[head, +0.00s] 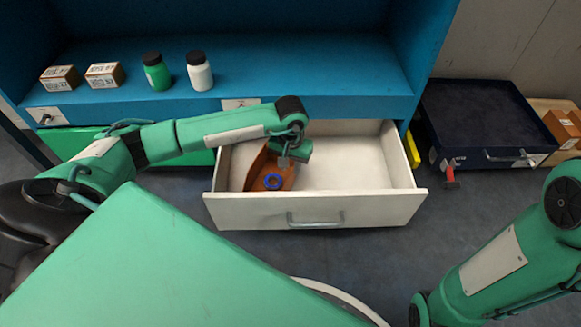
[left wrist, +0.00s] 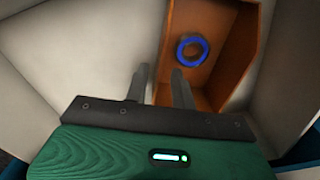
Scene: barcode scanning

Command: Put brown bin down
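The brown bin (head: 257,168) is in the left part of the open white drawer (head: 350,205), with a blue ring (head: 273,181) inside it. In the left wrist view, the bin (left wrist: 225,50) and the blue ring (left wrist: 192,50) lie just beyond my fingers. My left gripper (head: 288,160) is over the bin. Its fingertips (left wrist: 161,68) are apart, one on each side of the bin's left wall, with a gap showing between them. Whether the bin's underside rests on the drawer floor is hidden. My right gripper is out of view.
The drawer's right part is empty. On the blue shelf (head: 300,75) stand two small boxes (head: 104,75), a green bottle (head: 157,72) and a white bottle (head: 199,72). A dark open tray (head: 475,110) and a brown box (head: 563,128) are at right.

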